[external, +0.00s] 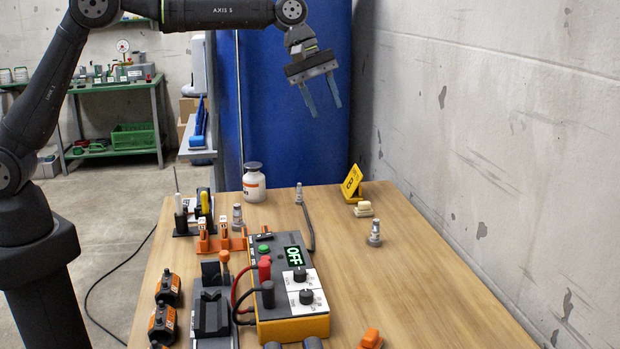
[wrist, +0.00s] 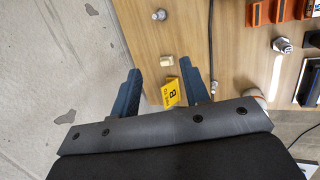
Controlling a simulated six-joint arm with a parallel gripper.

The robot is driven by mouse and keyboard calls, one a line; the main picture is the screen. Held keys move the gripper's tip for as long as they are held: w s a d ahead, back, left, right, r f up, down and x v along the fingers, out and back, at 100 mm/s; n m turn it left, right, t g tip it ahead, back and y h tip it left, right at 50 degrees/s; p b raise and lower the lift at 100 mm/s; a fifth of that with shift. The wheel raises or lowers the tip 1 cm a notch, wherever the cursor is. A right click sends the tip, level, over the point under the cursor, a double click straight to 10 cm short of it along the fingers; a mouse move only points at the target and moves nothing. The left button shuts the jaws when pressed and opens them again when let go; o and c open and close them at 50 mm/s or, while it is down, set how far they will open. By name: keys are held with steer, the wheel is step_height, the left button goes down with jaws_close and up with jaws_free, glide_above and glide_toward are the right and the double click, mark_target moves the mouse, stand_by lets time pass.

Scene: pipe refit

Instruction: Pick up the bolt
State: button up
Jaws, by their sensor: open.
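A small upright grey metal piece that looks like the bolt (external: 375,233) stands on the right side of the wooden table. It also shows at the top of the wrist view (wrist: 159,15). A similar metal piece (external: 238,217) stands left of centre and shows at the right in the wrist view (wrist: 281,44). I cannot tell for sure which is the bolt. My gripper (external: 325,110) is open and empty, high above the table's far end. In the wrist view, its two blue fingers (wrist: 161,76) are apart, with the yellow marker partly between them.
A yellow numbered marker (external: 353,184) and a cream block (external: 363,209) stand near the wall. A cable with a metal end (external: 299,193) runs to the orange control box (external: 290,285). A white jar (external: 254,183) stands at the back. The table's right front is mostly clear.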

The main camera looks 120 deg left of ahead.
steer(key=m+g+y, duration=0.2)
steer(key=m, duration=1.3)
glide_toward(376, 221)
steer(key=shift+y, duration=0.3)
steer(key=x, duration=0.4)
steer(key=d+x, duration=0.1)
steer(key=shift+s+a+f, duration=0.15)
steer(key=shift+s+f, duration=0.05)
steer(key=shift+f, duration=0.4)
steer(key=shift+a+x, duration=0.15)
steer(key=shift+x, duration=1.25)
steer(key=shift+a+x, duration=0.1)
steer(key=shift+x, duration=1.3)
steer(key=shift+r, duration=0.1)
steer(key=shift+c, duration=0.4)
jaws_close()
